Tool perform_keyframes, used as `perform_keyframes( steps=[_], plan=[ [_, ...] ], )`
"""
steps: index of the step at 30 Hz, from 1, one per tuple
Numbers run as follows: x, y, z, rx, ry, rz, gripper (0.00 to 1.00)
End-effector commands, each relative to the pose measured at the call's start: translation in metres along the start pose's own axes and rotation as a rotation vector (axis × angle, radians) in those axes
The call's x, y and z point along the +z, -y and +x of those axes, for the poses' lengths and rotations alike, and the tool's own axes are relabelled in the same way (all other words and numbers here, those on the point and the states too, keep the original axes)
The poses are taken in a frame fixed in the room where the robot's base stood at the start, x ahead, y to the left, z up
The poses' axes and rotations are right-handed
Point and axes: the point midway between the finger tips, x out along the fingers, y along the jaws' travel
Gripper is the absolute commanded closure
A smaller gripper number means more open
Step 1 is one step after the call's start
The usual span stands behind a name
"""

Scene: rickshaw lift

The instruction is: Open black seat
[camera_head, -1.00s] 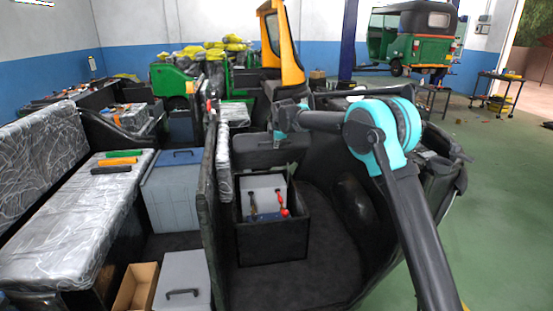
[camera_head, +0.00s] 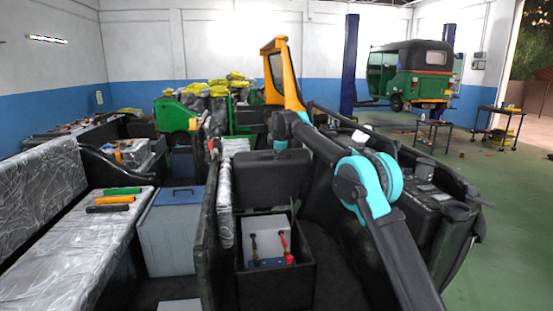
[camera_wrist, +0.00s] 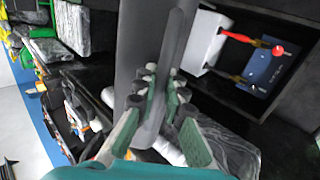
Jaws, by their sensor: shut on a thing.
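The black seat (camera_head: 268,180) stands raised, nearly upright, behind an open black box (camera_head: 275,285) in the head view. My gripper (camera_head: 280,147) is at the seat's top edge, partly hidden by my arm. In the wrist view, the seat (camera_wrist: 176,40) shows as a dark grey panel seen edge-on. My gripper (camera_wrist: 160,100) has its fingers on both sides of that edge and is shut on it. Inside the box is a white battery (camera_head: 270,230) with red and black terminal leads. It also shows at the upper right in the wrist view (camera_wrist: 202,42).
A dark partition (camera_head: 207,220) stands left of the box. Beyond it are a grey bin (camera_head: 170,235) and a plastic-covered bench (camera_head: 85,240) with tools. The rickshaw's black right side (camera_head: 440,225) flanks my arm.

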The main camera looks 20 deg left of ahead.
Motion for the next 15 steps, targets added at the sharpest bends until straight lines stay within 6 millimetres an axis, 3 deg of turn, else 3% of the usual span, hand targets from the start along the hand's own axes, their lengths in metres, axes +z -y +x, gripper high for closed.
perform_keyframes(
  steps=[9, 10, 12, 15],
  plan=[
    [0.0011, 0.0001, 0.0007, -0.001, 0.001, 0.0, 1.0],
    [0.0011, 0.0001, 0.0007, -0.001, 0.001, 0.0, 0.88],
    [0.0009, 0.0001, 0.0007, -0.001, 0.001, 0.0, 0.8],
    [0.0008, 0.0001, 0.0006, -0.001, 0.001, 0.0, 0.8]
  ],
)
